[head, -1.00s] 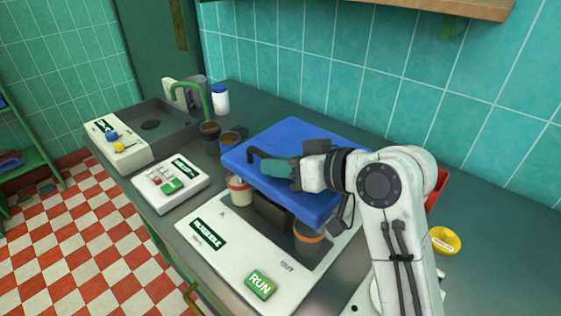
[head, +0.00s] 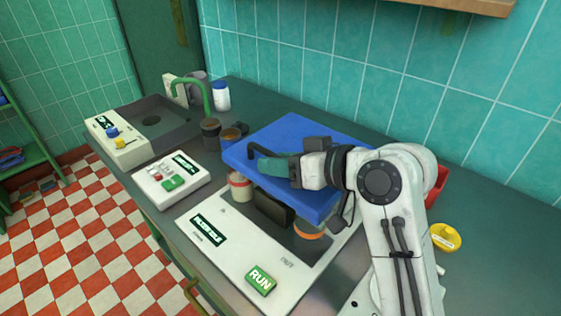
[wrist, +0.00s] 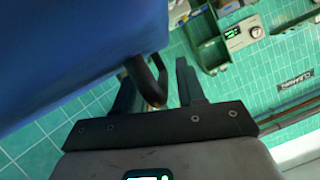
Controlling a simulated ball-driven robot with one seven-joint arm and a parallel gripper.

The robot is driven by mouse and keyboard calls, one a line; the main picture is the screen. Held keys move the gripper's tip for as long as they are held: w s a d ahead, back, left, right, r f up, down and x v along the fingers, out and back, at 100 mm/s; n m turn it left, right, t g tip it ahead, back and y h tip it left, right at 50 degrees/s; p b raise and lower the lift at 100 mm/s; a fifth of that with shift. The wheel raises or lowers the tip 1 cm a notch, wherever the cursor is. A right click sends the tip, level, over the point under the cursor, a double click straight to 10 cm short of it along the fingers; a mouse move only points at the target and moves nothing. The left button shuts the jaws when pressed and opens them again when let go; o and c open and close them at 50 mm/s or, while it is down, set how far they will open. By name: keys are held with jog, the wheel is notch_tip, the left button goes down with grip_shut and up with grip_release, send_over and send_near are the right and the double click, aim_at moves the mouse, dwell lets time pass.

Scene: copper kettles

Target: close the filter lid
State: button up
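The blue filter lid (head: 290,140) is a thick slab raised over the white filter machine (head: 232,255), with a gap beneath it. Its dark hooked handle (wrist: 152,80) stands out from the blue face in the wrist view. My gripper (head: 273,168) is at the lid's upper side, by the handle. In the wrist view my gripper (wrist: 155,78) has its two fingers apart, with the handle between them and a gap toward the right finger.
Under the lid are a red-and-white jar (head: 240,187) and an orange-rimmed cup (head: 309,231). A green RUN button (head: 260,280) is on the front panel.

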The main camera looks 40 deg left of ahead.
jog(key=v, duration=1)
jog(key=shift+d+r, duration=0.2)
jog(key=shift+d, duration=0.15)
jog(key=shift+s, duration=0.1)
